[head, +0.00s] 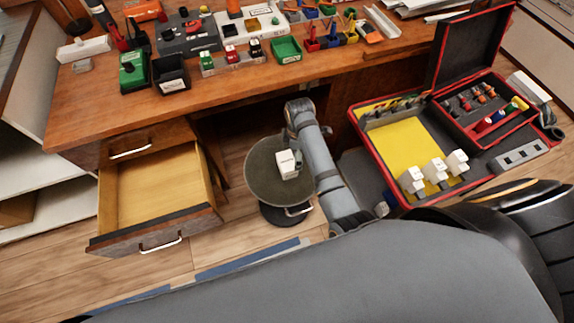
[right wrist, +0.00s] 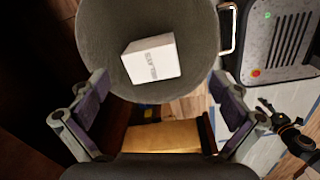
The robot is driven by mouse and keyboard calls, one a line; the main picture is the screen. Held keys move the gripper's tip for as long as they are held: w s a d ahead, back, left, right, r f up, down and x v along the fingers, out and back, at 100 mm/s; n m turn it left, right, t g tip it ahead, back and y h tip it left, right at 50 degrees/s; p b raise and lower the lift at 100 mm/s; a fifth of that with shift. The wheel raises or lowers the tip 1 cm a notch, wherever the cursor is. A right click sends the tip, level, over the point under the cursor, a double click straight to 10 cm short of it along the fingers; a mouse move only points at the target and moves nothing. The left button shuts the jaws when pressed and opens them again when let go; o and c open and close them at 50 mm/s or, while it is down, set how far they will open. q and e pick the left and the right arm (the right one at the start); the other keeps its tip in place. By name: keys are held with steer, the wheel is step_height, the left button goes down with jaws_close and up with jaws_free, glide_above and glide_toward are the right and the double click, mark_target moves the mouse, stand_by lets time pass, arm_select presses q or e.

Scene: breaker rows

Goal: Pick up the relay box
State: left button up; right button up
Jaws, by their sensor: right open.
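A small white box (right wrist: 150,60) with hard-to-read dark lettering sits on a round grey stool top (right wrist: 195,25) in the right wrist view; I take it for the relay box. In the head view the white box (head: 287,165) is on the round stool (head: 262,182), beside my grey arm. My right gripper (right wrist: 160,78) is open, its two fingers spread either side of the view with nothing held. The box shows beyond and between the fingertips, apart from them. In the head view the fingers cannot be made out.
An open, empty drawer (head: 160,190) juts out left of the stool. A red-edged case (head: 408,150) with yellow lining and several white blocks stands right. The wooden desk (head: 250,82) behind carries many small parts and bins.

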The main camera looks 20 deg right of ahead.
mark_target(287, 161)
steer(key=w+a+n, duration=0.1)
steer(key=a+n, duration=0.1)
steer(key=w+n, duration=0.1)
steer(key=shift+w+a+r+g, duration=0.25)
steer(key=shift+w+a+g, duration=0.05)
steer(key=shift+w+a, duration=0.1)
step_height(287, 161, down, 11)
steer(key=b, duration=0.3)
steer(key=shift+s+d+r, duration=0.15)
steer(key=shift+r, duration=0.05)
steer(key=shift+r, duration=0.1)
steer(key=shift+c, duration=0.3)
steer(key=c, duration=1.1)
steer(key=shift+r, duration=0.1)
